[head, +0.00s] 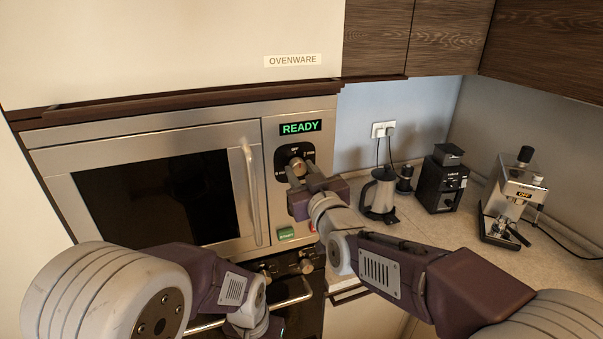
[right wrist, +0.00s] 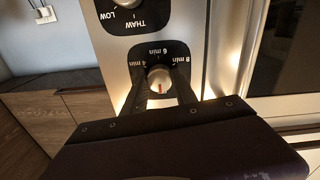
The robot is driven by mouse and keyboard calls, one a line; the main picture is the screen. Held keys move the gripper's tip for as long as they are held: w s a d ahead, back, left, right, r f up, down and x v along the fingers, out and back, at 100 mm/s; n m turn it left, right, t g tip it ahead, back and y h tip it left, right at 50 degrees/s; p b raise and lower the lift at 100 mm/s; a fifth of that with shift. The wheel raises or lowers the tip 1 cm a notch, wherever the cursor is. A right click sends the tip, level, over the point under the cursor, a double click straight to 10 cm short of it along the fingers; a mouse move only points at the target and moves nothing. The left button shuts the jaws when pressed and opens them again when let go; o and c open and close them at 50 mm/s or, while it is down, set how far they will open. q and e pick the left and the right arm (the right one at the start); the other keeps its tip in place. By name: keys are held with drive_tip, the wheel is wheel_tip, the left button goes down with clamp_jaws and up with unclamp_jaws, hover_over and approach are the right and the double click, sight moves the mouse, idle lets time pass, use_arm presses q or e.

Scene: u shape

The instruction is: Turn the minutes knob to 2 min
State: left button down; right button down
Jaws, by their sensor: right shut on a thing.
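The minutes knob (head: 297,162) is a round metal knob on a black dial plate, under the READY display of the microwave. In the right wrist view the knob (right wrist: 159,78) carries a red mark, with 4 min, 6 min and 8 min printed around it. My right gripper (head: 298,172) is shut on the knob, one finger on each side; its fingers also show in the right wrist view (right wrist: 160,92). The gripper body hides part of the dial, so I cannot tell which label the mark points to.
The microwave door handle (head: 251,190) stands left of the dial. A green START button (head: 286,233) is below. In the right wrist view a second knob (right wrist: 123,4) has THAW and LOW labels. A kettle (head: 380,193), grinder (head: 446,181) and coffee machine (head: 513,200) stand on the right counter.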

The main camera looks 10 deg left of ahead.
drive_tip(key=m+b, duration=0.5)
drive_tip(key=shift+f, duration=0.25)
drive_tip(key=m+b, duration=0.3)
drive_tip(key=shift+r+m+b, duration=0.2)
drive_tip(key=shift+m+b, duration=0.5)
drive_tip(key=shift+m, duration=0.9)
drive_tip(key=c, duration=1)
unclamp_jaws()
drive_tip(key=shift+d, duration=0.1)
drive_tip(key=shift+o, duration=0.2)
